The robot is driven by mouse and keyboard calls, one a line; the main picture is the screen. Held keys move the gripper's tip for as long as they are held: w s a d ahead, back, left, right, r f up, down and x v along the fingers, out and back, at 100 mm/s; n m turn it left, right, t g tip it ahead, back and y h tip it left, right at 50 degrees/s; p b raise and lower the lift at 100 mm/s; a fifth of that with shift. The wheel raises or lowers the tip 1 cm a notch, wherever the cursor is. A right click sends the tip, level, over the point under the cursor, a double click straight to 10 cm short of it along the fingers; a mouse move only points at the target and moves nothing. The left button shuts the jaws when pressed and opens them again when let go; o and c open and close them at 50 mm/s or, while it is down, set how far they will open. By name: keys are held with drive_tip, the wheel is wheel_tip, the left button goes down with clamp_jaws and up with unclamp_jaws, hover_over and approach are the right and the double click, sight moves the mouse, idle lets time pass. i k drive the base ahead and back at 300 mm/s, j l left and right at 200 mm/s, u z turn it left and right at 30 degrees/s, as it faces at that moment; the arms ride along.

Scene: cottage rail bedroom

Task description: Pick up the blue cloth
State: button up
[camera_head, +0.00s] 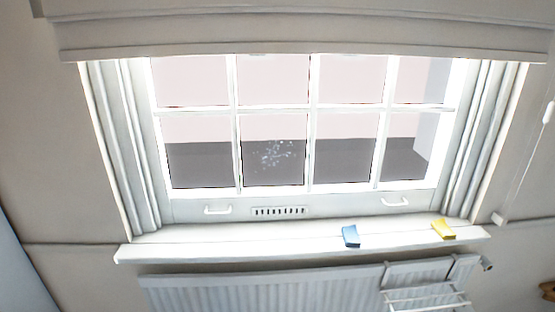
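The blue cloth (350,236) is a small folded piece lying on the white window sill (230,246), right of the middle and close to the sill's front edge. It appears free of other things. My gripper is not in view, so its state and its distance from the cloth do not show.
A yellow cloth or sponge (443,230) lies on the sill to the right. The window (310,125) has speckled marks on one lower pane. A white radiator (250,293) with a rack (424,290) stands below the sill. A blind (300,35) hangs above. The sill's left part is clear.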

sight(352, 238)
drive_tip(key=i+z, duration=0.3)
drive_tip(key=i, duration=0.2)
drive_tip(key=i+j+z, duration=0.3)
drive_tip(key=i, duration=0.15)
drive_tip(key=l, duration=0.1)
